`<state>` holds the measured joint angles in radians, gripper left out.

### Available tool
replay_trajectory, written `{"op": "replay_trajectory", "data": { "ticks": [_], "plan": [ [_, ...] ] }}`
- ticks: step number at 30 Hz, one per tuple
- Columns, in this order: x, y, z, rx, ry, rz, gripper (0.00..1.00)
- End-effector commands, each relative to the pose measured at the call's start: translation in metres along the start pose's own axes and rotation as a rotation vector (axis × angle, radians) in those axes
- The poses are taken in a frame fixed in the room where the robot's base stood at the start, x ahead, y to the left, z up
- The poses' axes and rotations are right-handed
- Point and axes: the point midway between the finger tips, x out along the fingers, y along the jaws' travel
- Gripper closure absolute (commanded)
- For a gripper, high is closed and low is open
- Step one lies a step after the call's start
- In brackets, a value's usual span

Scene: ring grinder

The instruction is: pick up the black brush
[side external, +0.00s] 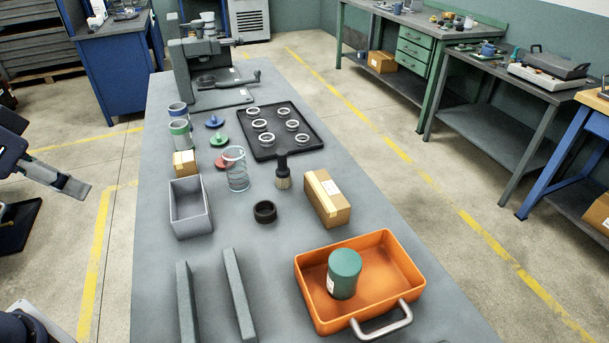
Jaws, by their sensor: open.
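The black brush (282,170) has a dark handle and pale tan bristles. It appears to stand bristles down on the grey workbench (215,255), just in front of the black tray (287,153) and left of a cardboard box. My gripper (62,188) shows only in part at the left edge, off the side of the bench and well away from the brush. A grey finger part shows; the rest is cut off by the frame. It is open, and I see nothing held.
An orange bin (398,262) holds a green canister (344,273). A grey bin (190,207) and two grey bars stand left. A grinder (205,70) stands at the back.

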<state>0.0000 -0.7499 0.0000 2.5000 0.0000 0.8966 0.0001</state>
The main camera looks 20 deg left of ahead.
Motion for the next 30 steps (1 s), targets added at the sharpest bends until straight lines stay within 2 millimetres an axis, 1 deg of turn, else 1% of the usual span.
{"op": "replay_trajectory", "data": {
  "ticks": [2,5,8,9,11,12,14,15,17,18,20,21,23,24,26,27,29,30],
  "plan": [
    [0.000,0.000,-0.008,0.001,0.037,-0.001,0.42],
    [-0.006,-0.002,-0.037,0.009,0.162,-0.008,0.42],
    [-0.019,-0.002,-0.087,0.029,0.351,-0.021,0.42],
    [-0.022,-0.002,-0.110,0.041,0.419,-0.026,0.42],
    [-0.023,0.000,-0.145,0.064,0.513,-0.031,0.42],
    [-0.022,0.003,-0.169,0.079,0.572,-0.031,0.42],
    [-0.016,0.008,-0.203,0.106,0.653,-0.029,0.42],
    [-0.010,0.012,-0.224,0.122,0.700,-0.024,0.42],
    [0.004,0.019,-0.253,0.146,0.765,-0.013,0.42],
    [0.015,0.024,-0.271,0.162,0.802,-0.003,0.42],
    [0.038,0.033,-0.293,0.183,0.851,0.018,0.42],
    [0.055,0.039,-0.305,0.196,0.878,0.034,0.42],
    [0.085,0.049,-0.319,0.210,0.911,0.060,0.42],
    [0.106,0.054,-0.325,0.218,0.925,0.078,0.42],
    [0.142,0.063,-0.328,0.224,0.937,0.107,0.42],
    [0.167,0.068,-0.327,0.225,0.939,0.125,0.42],
    [0.205,0.076,-0.320,0.226,0.929,0.153,0.42],
    [0.231,0.080,-0.312,0.223,0.914,0.169,0.42]
  ]
}}
